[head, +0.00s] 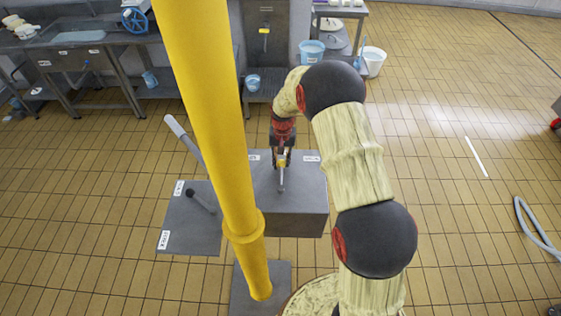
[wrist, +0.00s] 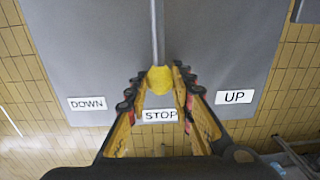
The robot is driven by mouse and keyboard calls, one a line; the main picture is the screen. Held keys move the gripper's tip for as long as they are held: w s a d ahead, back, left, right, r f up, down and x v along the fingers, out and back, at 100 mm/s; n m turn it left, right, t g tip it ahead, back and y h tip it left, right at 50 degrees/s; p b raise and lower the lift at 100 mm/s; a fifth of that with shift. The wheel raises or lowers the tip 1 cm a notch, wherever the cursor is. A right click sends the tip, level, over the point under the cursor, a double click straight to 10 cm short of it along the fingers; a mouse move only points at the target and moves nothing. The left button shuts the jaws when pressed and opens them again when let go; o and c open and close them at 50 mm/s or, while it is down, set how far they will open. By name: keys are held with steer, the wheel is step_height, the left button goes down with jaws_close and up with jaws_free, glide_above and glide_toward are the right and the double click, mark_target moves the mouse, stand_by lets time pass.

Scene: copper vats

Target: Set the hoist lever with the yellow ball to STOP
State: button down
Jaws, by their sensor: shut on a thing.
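The hoist lever is a grey rod (wrist: 158,30) with a yellow ball (wrist: 160,80) at its end. In the wrist view it runs straight down the grey panel (wrist: 95,50), and the ball lies just above the STOP label (wrist: 160,115). The DOWN label (wrist: 87,104) is to the left and the UP label (wrist: 235,97) to the right. My gripper (wrist: 158,76) is shut on the yellow ball, one finger on each side. In the head view my gripper (head: 282,153) is over the grey box (head: 300,195), at the lever; the STOP label is hidden there.
A thick yellow post (head: 215,110) stands left of my arm and hides part of the floor and box edge. Left of it is a second grey box (head: 190,235) with a dark-knobbed lever (head: 201,200). A pale-handled lever (head: 182,140) leans behind.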

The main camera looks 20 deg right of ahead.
steer(key=c, duration=1.6)
jaws_free()
steer(key=shift+o, duration=0.3)
step_height(320, 180, up, 12)
steer(key=shift+s+d, duration=0.1)
